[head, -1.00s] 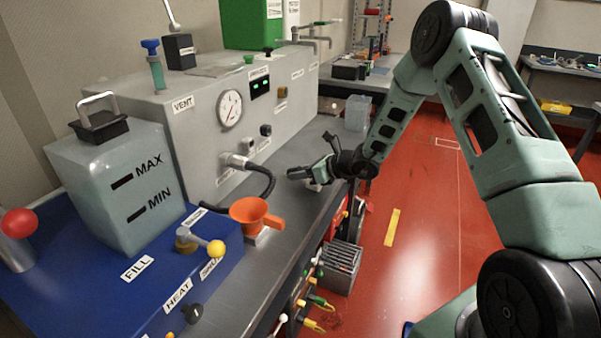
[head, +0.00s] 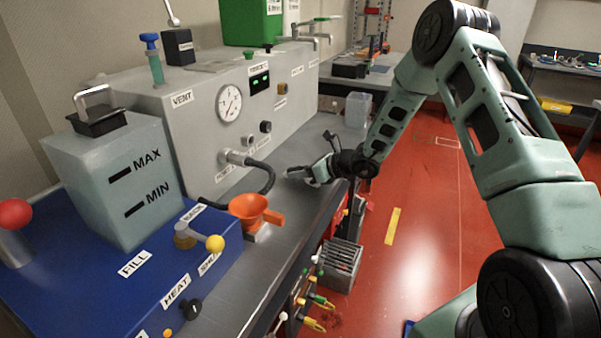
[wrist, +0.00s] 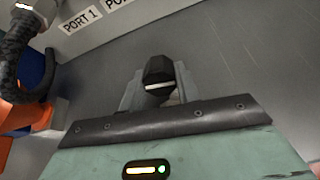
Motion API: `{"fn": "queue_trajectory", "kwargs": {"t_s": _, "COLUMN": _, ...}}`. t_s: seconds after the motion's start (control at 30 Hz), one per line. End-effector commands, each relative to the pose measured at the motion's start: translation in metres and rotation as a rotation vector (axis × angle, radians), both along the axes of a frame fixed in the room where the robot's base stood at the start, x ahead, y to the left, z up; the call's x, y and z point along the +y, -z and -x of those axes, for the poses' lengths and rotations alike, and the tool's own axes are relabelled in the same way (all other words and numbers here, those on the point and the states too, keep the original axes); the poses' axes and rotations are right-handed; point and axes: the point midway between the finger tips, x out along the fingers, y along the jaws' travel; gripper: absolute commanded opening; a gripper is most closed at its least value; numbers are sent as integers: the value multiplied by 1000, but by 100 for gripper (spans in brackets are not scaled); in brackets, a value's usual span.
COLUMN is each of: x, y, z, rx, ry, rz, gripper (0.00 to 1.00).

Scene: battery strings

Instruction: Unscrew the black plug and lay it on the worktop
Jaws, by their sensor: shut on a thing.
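The black plug (wrist: 158,70) shows in the wrist view between my two fingers. It has a dark faceted body with a pale band across it. My gripper (wrist: 157,88) is shut on it. In the head view my gripper (head: 302,172) is low over the grey worktop (head: 322,150), in front of the grey cabinet and right of the hose. The plug is too small to make out there. Whether it touches the worktop I cannot tell. The "PORT 1" label (wrist: 79,21) is on the cabinet face at the top left of the wrist view.
The grey cabinet (head: 205,125) stands behind, with a black hose (head: 268,178) curving from its port. A translucent container (head: 357,108) stands farther back. The worktop's right edge drops to the red floor (head: 420,240).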

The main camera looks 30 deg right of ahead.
Motion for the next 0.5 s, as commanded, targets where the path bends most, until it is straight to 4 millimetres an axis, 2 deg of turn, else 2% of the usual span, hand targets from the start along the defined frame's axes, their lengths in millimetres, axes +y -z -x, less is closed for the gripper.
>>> {"fn": "queue_trajectory", "kwargs": {"t_s": 0.03, "x": 0, "y": 1, "z": 0, "rx": 1, "ry": 0, "rz": 0, "gripper": 35}}
{"fn": "queue_trajectory", "kwargs": {"t_s": 0.1, "x": 0, "y": 1, "z": 0, "rx": 2, "ry": 0, "rz": 0, "gripper": 54}}
{"fn": "queue_trajectory", "kwargs": {"t_s": 0.13, "x": 0, "y": 1, "z": 0, "rx": 1, "ry": 0, "rz": 0, "gripper": 58}}
{"fn": "queue_trajectory", "kwargs": {"t_s": 0.5, "x": -4, "y": -2, "z": 4, "rx": 1, "ry": 1, "rz": 0, "gripper": 58}}
